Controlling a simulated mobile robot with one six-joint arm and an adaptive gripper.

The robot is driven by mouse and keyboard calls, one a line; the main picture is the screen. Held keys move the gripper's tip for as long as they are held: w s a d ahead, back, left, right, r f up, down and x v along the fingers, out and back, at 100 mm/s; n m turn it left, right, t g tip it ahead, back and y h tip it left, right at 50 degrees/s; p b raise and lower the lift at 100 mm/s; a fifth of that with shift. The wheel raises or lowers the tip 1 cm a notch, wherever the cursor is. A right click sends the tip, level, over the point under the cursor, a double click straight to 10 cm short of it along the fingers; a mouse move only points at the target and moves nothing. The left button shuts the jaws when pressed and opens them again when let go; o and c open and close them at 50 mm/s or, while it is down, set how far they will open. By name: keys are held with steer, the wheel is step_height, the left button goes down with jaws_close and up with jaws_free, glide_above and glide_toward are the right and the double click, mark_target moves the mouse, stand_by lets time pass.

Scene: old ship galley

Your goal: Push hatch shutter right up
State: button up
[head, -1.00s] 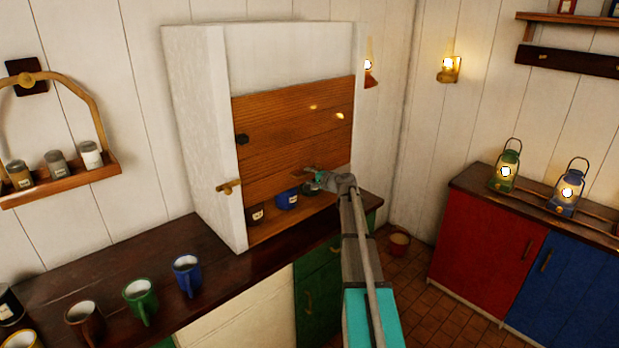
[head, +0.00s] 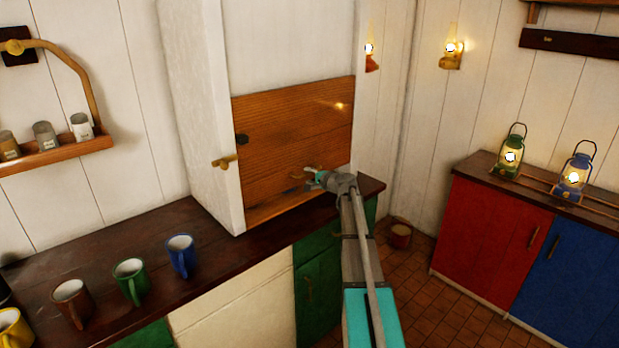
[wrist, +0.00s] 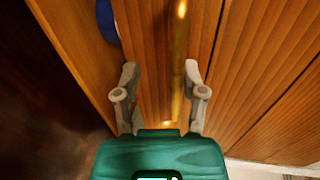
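The hatch shutter (head: 290,140) is a brown plank panel in a tall white housing. It covers most of the opening, with a narrow gap above the sill (head: 272,209). A brass handle (head: 298,176) sits low on the shutter. My gripper (head: 312,174) is at this handle, in front of the shutter's lower part. In the wrist view the brass handle (wrist: 179,60) runs between the fingers of my gripper (wrist: 160,72).
A blue object (wrist: 107,20) shows behind the shutter's edge. A brass catch (head: 224,161) juts from the housing's left post. Several mugs, including a blue mug (head: 181,256), stand on the dark counter (head: 110,240). Lanterns stand on the right cabinet. Floor between is mostly clear.

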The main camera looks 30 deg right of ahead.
step_height(320, 180, down, 2)
steer(key=shift+f+b, duration=0.25)
steer(key=shift+b, duration=0.65)
steer(key=shift+s, duration=0.25)
steer(key=p+v, duration=0.2)
steer(key=v, duration=1.2)
